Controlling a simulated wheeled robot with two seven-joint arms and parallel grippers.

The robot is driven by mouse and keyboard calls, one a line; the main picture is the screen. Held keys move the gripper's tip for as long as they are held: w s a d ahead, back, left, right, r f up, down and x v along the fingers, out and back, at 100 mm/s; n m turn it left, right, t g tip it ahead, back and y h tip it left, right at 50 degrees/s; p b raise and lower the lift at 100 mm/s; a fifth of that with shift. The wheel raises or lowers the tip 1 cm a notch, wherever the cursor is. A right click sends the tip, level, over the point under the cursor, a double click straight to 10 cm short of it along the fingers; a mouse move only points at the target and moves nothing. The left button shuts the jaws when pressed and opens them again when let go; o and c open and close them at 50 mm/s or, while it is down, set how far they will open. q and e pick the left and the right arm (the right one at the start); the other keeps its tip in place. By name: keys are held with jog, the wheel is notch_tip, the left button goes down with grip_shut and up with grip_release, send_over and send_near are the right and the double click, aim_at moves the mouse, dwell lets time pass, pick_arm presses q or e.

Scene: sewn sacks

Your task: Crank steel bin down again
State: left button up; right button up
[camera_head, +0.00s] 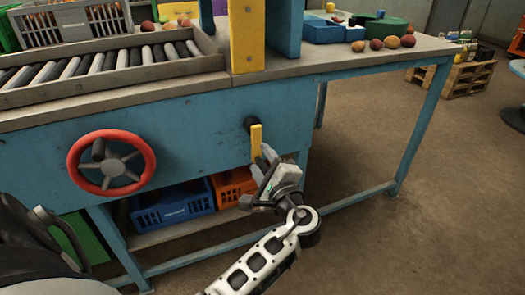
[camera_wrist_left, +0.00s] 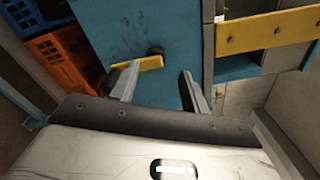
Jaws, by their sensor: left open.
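A yellow crank lever (camera_head: 256,143) sticks out from a dark hub on the front of the blue bench. A red handwheel (camera_head: 111,162) is on the same panel further left. My left gripper (camera_head: 262,161) is at the lever's lower end, jaws open. In the left wrist view the lever (camera_wrist_left: 148,63) lies by the tip of the left finger, and the right finger stands apart from it; contact cannot be told. A grey slatted crate (camera_head: 72,27) stands at the roller track; whether it is the steel bin is unclear. My right gripper is not in view.
The roller track (camera_head: 110,64) runs along the bench top at left. A blue crate (camera_head: 172,206) and an orange crate (camera_head: 233,187) sit below the bench, close to my gripper. A bench leg (camera_head: 418,128) stands at right. The floor to the right is open.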

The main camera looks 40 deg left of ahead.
pick_arm(q)
jog(key=shift+s+d+r+p, duration=0.2)
jog(key=shift+s+d, duration=0.1)
jog(key=shift+s, duration=0.15)
jog(key=shift+s+d+r+p, duration=0.2)
jog(key=shift+s+d, duration=0.1)
jog(key=shift+s, duration=0.15)
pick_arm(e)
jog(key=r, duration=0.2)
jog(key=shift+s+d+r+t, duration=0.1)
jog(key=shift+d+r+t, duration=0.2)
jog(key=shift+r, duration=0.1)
pick_arm(q)
jog(key=s+d+f+n+h+p, duration=0.3)
jog(key=s+d+f+h+p, duration=0.5)
jog(key=h, duration=0.4)
jog(key=s+d+r+n+t+h+p, duration=0.1)
jog(key=s+d+r+n+h+p, duration=0.1)
jog(key=s+d+n+h, duration=0.4)
jog(key=shift+s+d+r+n+h, duration=0.3)
jog(key=shift+s+d+r+h, duration=0.1)
jog(key=shift+s+d+r, duration=0.7)
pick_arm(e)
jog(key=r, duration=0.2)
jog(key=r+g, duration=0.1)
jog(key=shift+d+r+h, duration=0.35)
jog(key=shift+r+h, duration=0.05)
